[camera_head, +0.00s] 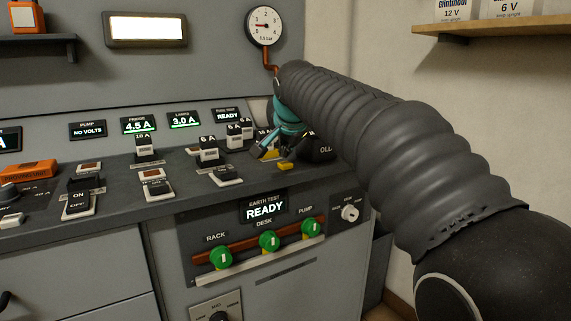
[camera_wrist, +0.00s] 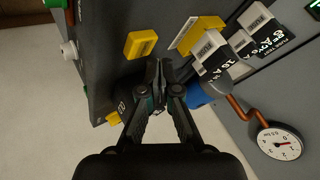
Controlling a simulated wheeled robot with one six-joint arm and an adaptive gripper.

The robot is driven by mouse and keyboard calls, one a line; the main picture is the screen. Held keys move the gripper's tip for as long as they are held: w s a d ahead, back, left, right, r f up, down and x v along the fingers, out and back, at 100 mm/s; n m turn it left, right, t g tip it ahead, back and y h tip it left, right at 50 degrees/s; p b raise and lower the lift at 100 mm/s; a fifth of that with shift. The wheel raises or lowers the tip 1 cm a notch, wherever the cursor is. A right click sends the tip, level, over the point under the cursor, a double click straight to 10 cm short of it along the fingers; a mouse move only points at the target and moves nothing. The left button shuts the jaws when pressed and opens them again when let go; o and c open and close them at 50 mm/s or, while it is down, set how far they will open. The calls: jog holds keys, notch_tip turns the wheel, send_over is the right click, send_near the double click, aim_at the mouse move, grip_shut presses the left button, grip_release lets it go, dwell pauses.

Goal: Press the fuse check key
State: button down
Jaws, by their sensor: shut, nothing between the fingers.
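A small yellow block, which looks like the key (camera_head: 286,165), sits at the right end of the grey desk top; no label on it is readable. It also shows in the wrist view (camera_wrist: 141,43), just beyond my fingertips. My gripper (camera_head: 260,151) is shut and empty, low over the desk, close to the yellow block; in the wrist view its fingertips (camera_wrist: 158,67) meet beside the block. I cannot tell whether they touch it.
White-and-black fuse blocks (camera_head: 209,151) stand left of my gripper; in the wrist view, one (camera_wrist: 207,52) stands by a yellow plate (camera_wrist: 192,35). A pressure gauge (camera_head: 265,25) and copper pipe are behind. Green knobs (camera_head: 269,241) line the front panel. My arm hides the desk's right end.

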aim_at(286, 164)
jog(key=shift+f, duration=0.1)
dwell(0.7)
jog(key=shift+f+b, duration=0.3)
jog(key=shift+f, duration=0.05)
jog(key=shift+f+b, duration=0.35)
jog(key=shift+f, duration=0.1)
dwell(0.7)
jog(key=shift+r, duration=0.1)
jog(key=shift+r+p, duration=0.8)
jog(key=shift+p, duration=0.05)
notch_tip(286, 164, up, 5)
jog(key=p, duration=0.4)
dwell(0.4)
dwell(0.4)
